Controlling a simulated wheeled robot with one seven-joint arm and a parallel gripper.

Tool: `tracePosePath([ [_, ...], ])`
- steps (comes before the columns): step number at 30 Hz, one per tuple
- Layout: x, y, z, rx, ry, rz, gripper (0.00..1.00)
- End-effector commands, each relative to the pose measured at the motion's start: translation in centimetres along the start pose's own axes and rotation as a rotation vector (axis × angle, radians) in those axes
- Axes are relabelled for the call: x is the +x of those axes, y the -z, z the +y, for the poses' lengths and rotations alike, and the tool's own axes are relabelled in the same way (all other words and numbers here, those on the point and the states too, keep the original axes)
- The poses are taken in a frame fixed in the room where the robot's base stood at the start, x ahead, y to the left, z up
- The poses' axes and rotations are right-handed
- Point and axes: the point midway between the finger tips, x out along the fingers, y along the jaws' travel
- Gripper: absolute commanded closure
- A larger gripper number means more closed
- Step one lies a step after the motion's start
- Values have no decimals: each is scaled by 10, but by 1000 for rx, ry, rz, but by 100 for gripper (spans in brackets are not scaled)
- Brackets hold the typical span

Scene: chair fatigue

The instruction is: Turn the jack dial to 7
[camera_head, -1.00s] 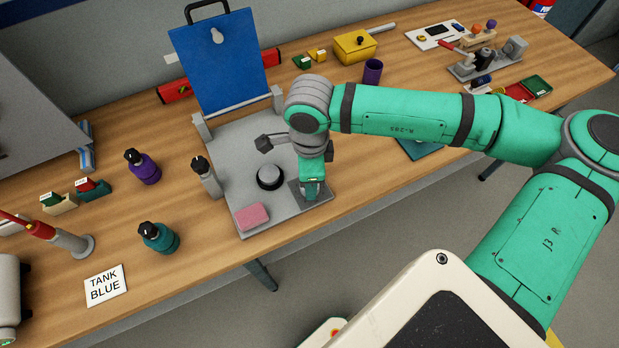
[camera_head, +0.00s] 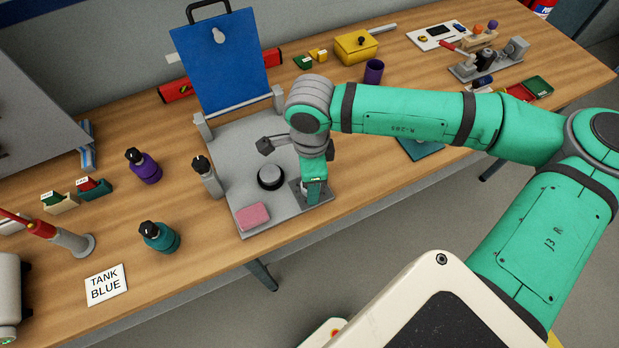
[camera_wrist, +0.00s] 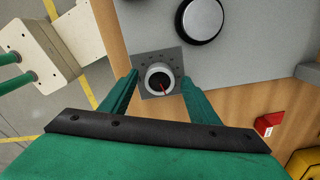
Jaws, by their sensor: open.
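The pointer slants toward the picture's lower right; I cannot read the marks. My gripper (camera_wrist: 160,92) is open, with one green finger on each side of the dial. I cannot tell whether the fingers touch it. In the head view my gripper (camera_head: 314,188) points down over the dial plate (camera_head: 325,194) at the grey fixture's front right corner, and hides the dial.
A purple bottle (camera_head: 147,168) and a teal bottle (camera_head: 160,238) stand to the left. A purple cup (camera_head: 373,71) stands behind my arm.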

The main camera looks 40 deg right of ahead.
Motion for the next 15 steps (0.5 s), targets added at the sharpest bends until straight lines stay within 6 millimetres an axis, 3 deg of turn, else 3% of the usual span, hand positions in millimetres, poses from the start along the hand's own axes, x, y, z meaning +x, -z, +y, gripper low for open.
tracePosePath([
  [7, -14, 0, -1, -1, 2, 1, 45],
  [15, -63, -2, -1, -5, 3, 1, 45],
])
